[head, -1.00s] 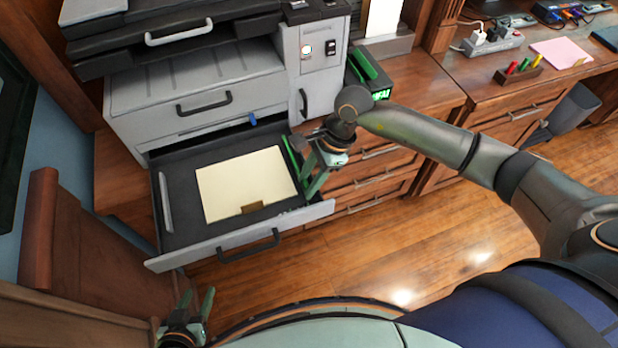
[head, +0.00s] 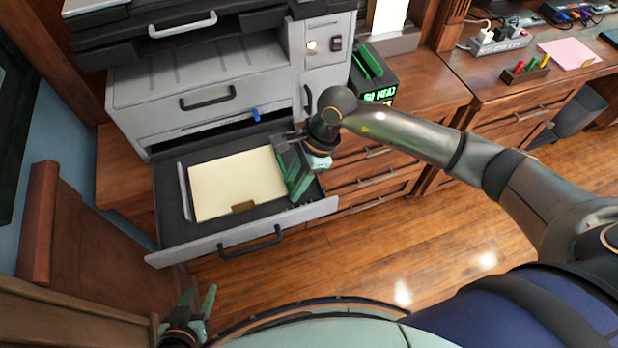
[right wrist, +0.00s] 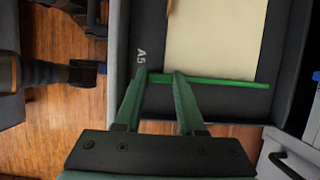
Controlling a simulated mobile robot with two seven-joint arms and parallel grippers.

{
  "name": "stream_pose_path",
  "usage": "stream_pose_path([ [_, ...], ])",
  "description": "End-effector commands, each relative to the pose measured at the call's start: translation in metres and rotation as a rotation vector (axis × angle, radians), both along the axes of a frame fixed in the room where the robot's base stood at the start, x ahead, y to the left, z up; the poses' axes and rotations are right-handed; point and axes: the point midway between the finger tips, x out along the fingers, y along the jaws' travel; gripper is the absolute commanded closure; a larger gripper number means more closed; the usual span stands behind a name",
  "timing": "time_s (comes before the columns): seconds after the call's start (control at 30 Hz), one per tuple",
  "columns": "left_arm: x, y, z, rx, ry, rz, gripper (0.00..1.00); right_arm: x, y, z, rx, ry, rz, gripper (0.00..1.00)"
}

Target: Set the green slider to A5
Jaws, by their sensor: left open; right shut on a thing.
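The printer's open paper drawer (head: 205,245) holds a cream paper stack (head: 235,180). My right gripper (head: 297,190) reaches down into the drawer at the stack's right side, its jaws closed on the green slider. In the right wrist view the slider (right wrist: 225,82) is a thin green bar lying along the paper's edge, with my right fingertips (right wrist: 162,73) at its left part. A white "A5" mark (right wrist: 140,56) is printed on the dark drawer floor by that end of the slider. In the head view my fingers mostly hide the slider. My left gripper (head: 196,300) is open and empty at the bottom left.
A grey guide (head: 184,190) stands close to the paper's left edge. A small blue tab (head: 256,115) is on the printer (head: 215,75) above the drawer. A green-topped device (head: 372,70) stands to the right on the desk. The floor (head: 350,245) in front is clear.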

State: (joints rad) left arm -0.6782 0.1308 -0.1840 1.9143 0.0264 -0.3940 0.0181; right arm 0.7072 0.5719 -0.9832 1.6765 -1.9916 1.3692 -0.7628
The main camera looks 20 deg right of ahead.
Motion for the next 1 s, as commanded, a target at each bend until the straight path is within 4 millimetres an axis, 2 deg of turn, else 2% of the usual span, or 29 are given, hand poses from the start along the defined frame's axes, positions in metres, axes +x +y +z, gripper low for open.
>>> stream_pose_path([
  [0.3,0.0,0.0,-0.001,0.0,0.0,0.0,0.5,0.0,0.005,0.001,0.003,-0.002,0.001,1.0],
  [0.33,0.0,0.0,-0.001,0.0,0.0,0.0,0.5,0.0,0.005,0.001,0.003,-0.002,0.001,0.59],
  [0.57,0.0,0.0,-0.001,0.0,0.001,0.0,0.5,0.0,0.004,0.001,0.002,-0.002,0.001,0.33],
  [0.87,0.0,0.0,-0.001,0.0,0.001,0.0,0.5,0.0,0.003,0.002,0.001,-0.001,0.001,0.31],
  [1.0,0.0,0.0,-0.002,0.0,0.001,0.0,0.5,0.001,-0.002,0.014,0.0,-0.005,0.0,0.31],
])
